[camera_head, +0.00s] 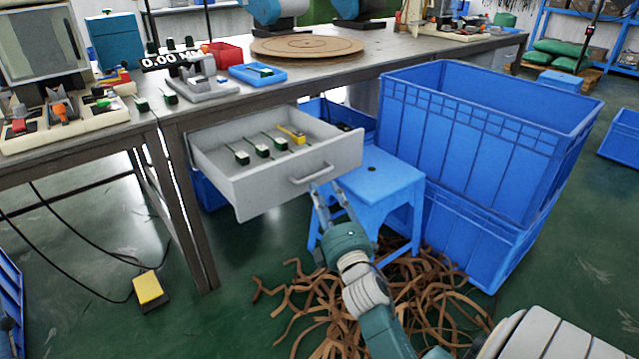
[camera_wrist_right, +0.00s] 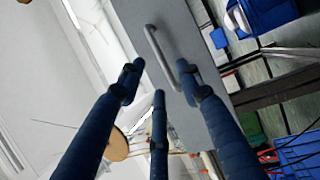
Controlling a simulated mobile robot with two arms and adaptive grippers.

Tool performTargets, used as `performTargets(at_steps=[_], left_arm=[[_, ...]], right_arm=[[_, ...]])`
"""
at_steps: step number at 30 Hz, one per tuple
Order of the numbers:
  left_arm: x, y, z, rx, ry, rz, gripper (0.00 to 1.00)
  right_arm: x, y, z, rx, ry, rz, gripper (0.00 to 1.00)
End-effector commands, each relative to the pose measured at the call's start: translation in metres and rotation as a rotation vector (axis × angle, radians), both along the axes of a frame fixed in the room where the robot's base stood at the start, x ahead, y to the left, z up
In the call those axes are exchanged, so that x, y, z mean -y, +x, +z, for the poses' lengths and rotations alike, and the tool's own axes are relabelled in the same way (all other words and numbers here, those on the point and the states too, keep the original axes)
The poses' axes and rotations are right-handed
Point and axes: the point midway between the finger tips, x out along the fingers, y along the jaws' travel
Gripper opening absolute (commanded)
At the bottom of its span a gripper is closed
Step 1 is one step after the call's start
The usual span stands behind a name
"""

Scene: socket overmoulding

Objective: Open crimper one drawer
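The grey drawer (camera_head: 265,190) under the workbench stands pulled out, so its inside shows. Several small green-and-black parts with thin rods and a yellow item (camera_head: 291,133) lie in it. A bar handle (camera_head: 312,173) is on its front; it also shows in the right wrist view (camera_wrist_right: 158,48). My right gripper (camera_head: 325,190) is just below and in front of the handle. In the right wrist view its three fingers (camera_wrist_right: 160,85) are spread, with the handle's end close to one fingertip. I cannot tell whether they touch. My left gripper is not in view.
A blue stool (camera_head: 385,180) and stacked blue crates (camera_head: 480,130) stand close right of the drawer. Brown strips (camera_head: 330,310) litter the floor beneath my arm. A yellow pedal (camera_head: 148,288) with cables lies left. Floor in front of the drawer is partly clear.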

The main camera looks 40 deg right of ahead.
Motion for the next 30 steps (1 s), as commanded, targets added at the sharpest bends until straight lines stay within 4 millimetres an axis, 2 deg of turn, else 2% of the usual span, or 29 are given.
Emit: performTargets(at_steps=[3,10,30], left_arm=[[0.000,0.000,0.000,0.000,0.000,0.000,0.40],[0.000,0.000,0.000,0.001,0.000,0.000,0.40],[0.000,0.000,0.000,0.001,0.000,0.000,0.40]], right_arm=[[-0.010,-0.023,-0.005,-0.002,0.002,-0.001,0.35],[-0.020,-0.046,-0.009,0.000,0.000,0.000,0.35],[-0.023,-0.049,-0.008,0.005,0.004,0.007,0.35]])
